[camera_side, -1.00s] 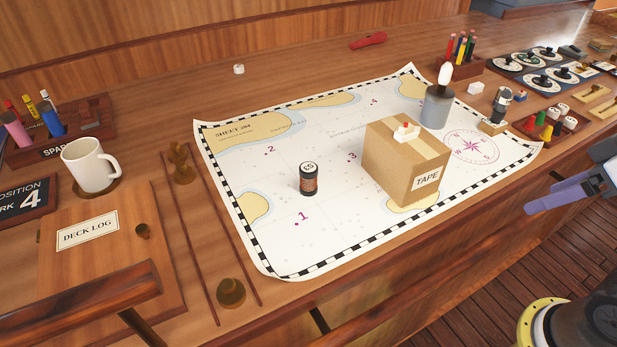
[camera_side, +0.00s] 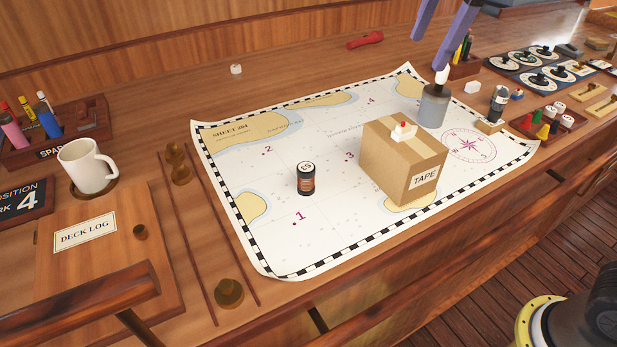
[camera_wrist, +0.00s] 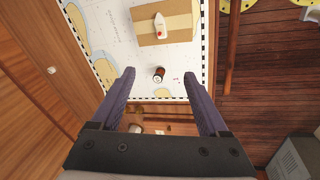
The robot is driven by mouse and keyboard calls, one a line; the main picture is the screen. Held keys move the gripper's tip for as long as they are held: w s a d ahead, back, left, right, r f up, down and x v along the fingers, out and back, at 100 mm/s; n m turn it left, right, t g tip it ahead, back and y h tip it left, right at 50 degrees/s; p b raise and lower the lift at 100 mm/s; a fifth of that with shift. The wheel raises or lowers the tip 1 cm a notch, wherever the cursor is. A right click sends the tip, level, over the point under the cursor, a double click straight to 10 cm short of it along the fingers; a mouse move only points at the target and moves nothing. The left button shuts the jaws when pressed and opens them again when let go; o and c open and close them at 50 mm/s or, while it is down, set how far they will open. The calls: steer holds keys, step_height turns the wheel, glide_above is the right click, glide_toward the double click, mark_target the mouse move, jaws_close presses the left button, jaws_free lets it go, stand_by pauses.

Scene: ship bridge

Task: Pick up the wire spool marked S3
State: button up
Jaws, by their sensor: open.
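The wire spool (camera_side: 306,179) is a small dark cylinder with a coppery band and a pale top lettered S3. It stands upright on the chart (camera_side: 330,225), left of the cardboard box. My gripper (camera_side: 430,52) has two purple fingers, open and empty, at the top right of the side view, well apart from the spool. In the wrist view the spool (camera_wrist: 159,75) appears between the open fingertips, but farther away than they are. Nothing hides the spool in either view.
A cardboard TAPE box (camera_side: 400,165) stands right of the spool with a small white and red item (camera_side: 403,132) on top. A grey bottle (camera_side: 433,106) stands behind it. A mug (camera_side: 86,166) is at left. The chart around the spool's left and front is clear.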

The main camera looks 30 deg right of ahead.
steer(key=w+a+f+n, duration=0.2)
steer(key=w+a+f, duration=0.1)
steer(key=w+a, duration=0.25)
steer(key=n+g, duration=0.2)
steer(key=g, duration=0.1)
glide_above(307, 167)
step_height(307, 167, down, 11)
steer(key=shift+h, duration=0.3)
steer(key=f, duration=0.6)
steer(key=shift+w+d+f, duration=0.3)
steer(key=shift+d+f, duration=0.05)
steer(key=shift+f, duration=0.05)
steer(key=f, duration=0.5)
steer(key=shift+s+a, duration=0.3)
steer(key=shift+a, duration=0.05)
steer(key=shift+f, duration=0.65)
jaws_close()
